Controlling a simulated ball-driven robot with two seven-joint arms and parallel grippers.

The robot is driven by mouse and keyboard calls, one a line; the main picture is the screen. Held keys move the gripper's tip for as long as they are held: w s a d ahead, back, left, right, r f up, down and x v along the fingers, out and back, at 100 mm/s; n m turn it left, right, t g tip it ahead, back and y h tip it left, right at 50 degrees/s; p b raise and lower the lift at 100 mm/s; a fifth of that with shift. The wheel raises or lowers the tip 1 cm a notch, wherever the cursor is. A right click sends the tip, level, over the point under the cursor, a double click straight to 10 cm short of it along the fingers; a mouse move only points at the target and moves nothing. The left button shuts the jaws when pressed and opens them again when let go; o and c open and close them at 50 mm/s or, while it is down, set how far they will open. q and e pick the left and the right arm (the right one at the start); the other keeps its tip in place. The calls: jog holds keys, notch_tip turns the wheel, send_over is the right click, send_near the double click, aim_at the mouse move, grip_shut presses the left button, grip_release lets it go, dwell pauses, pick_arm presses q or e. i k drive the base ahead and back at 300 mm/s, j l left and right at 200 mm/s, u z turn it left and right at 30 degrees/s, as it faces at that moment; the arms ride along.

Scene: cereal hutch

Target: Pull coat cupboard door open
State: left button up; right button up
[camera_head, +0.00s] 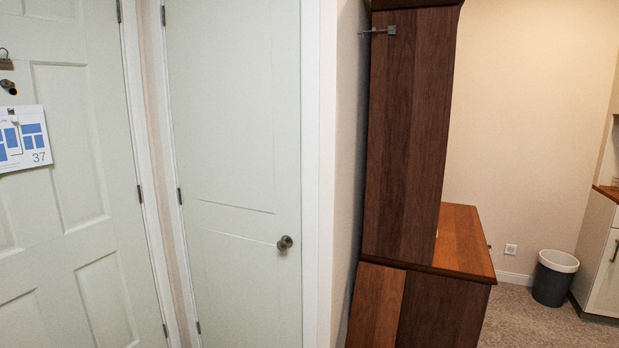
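A pale grey-green door (238,130) stands in the middle left of the head view, flush in its white frame, and looks shut. Its hinges show along its left edge. A round dark metal knob (285,243) sits near its right edge, in the lower part of the picture. I cannot tell for sure that this is the coat cupboard door, as no label shows. Neither of my grippers is in view, and nothing touches the knob.
Another panelled door (75,140) with a calendar (24,138) is at the left. A dark wooden hutch (408,140) stands right of the door frame. A dark bin (553,278) and a white cabinet (602,250) are at the far right, with carpet (530,325) in front.

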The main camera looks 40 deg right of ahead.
aim_at(234, 66)
jog(key=z, duration=1)
jog(key=i+l+z, duration=0.2)
jog(key=i, duration=0.35)
jog(key=j, duration=0.1)
